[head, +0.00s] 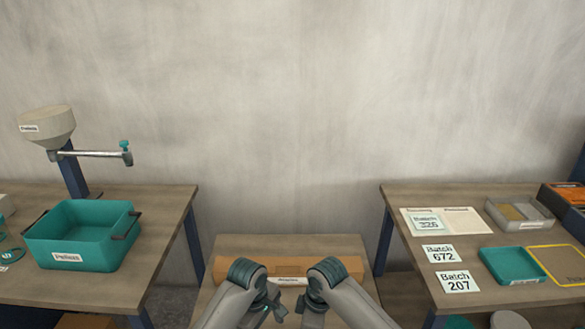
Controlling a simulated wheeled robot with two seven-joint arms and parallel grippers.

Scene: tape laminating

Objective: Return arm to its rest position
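My two arms come in from the bottom edge, side by side at the centre. Their teal-ringed joints stand over the front of the middle table (340,244). Small dark parts show on the inner side of each arm, but I see no gripper fingers on either. The ends of both arms are hidden behind their own links or below the picture. A brown box-like piece (290,268) with a white label (291,281) lies on the middle table, partly covered by my arms.
The left table holds a teal bin (85,255) and a hopper (47,125) on a post. The right table holds batch cards (460,282), a teal tray (512,266), a grey tray (519,225) and a yellow-edged panel (558,279). Gaps separate the tables.

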